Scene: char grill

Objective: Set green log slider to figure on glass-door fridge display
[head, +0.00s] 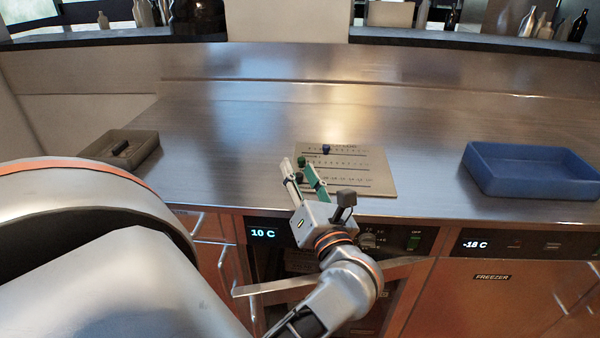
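A beige slider board (378,178) with printed scales lies on the steel counter. A blue knob (326,149) sits on its upper scale. A green knob (301,161) is at the left end of a lower scale, and a darker knob lies just below it, partly hidden by my fingers. My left gripper (297,168) is over the board's left edge, with its fingers apart around the knobs' area; contact cannot be told. The glass-door fridge display (263,233) below the counter reads "10 C". My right gripper is not in view.
A blue tray (530,191) stands on the right of the counter. A grey-brown tray (141,150) with a dark item stands at the left. The freezer display (475,244) reads "-18 C". The counter behind the board is clear.

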